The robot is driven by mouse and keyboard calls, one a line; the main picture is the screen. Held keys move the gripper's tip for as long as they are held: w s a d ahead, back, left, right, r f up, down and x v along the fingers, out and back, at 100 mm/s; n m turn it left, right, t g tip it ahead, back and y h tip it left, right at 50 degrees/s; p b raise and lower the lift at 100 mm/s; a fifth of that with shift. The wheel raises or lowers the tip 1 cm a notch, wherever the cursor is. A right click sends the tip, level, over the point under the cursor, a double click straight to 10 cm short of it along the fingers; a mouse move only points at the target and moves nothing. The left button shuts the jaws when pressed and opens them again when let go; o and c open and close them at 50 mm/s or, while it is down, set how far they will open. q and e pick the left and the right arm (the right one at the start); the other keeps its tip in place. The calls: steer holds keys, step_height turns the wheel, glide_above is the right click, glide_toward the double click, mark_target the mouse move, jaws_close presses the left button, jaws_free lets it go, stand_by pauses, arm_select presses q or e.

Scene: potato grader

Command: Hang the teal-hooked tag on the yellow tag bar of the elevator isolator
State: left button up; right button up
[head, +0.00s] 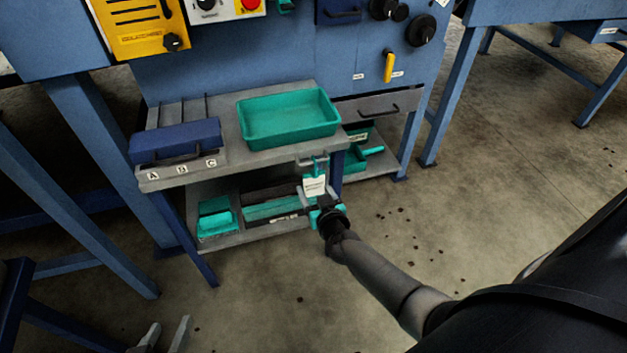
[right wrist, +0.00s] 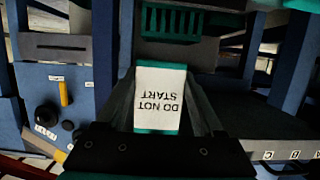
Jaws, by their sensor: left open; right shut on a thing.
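The tag (head: 315,186) is a white card reading "DO NOT START" with teal edging and a teal hook on top. It also shows upside down in the right wrist view (right wrist: 160,97). My right gripper (head: 322,204) is shut on it, beside the shelf's right end. The hook overlaps a grey bracket (head: 309,162); I cannot tell whether they touch. A yellow bar (head: 388,67) stands out from the blue cabinet, apart from the tag, between small labels; it also shows in the right wrist view (right wrist: 64,93). My left gripper (head: 166,336) is open and empty at the lower left.
The grey shelf (head: 222,165) holds a teal tray (head: 290,140) and a dark blue box (head: 176,142) above labels A, B, C. Teal bins stand below. Black knobs (head: 422,30) and a drawer handle (head: 378,110) protrude from the cabinet.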

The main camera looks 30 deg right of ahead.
steer(key=shift+r, duration=0.2)
steer(key=shift+r+p, duration=0.9)
steer(key=shift+p, duration=0.3)
steer(key=shift+s, duration=0.1)
steer(key=s+a+p, duration=0.2)
steer(key=s, duration=0.6)
steer(key=shift+s+p, duration=0.25)
steer(key=shift+p, duration=0.05)
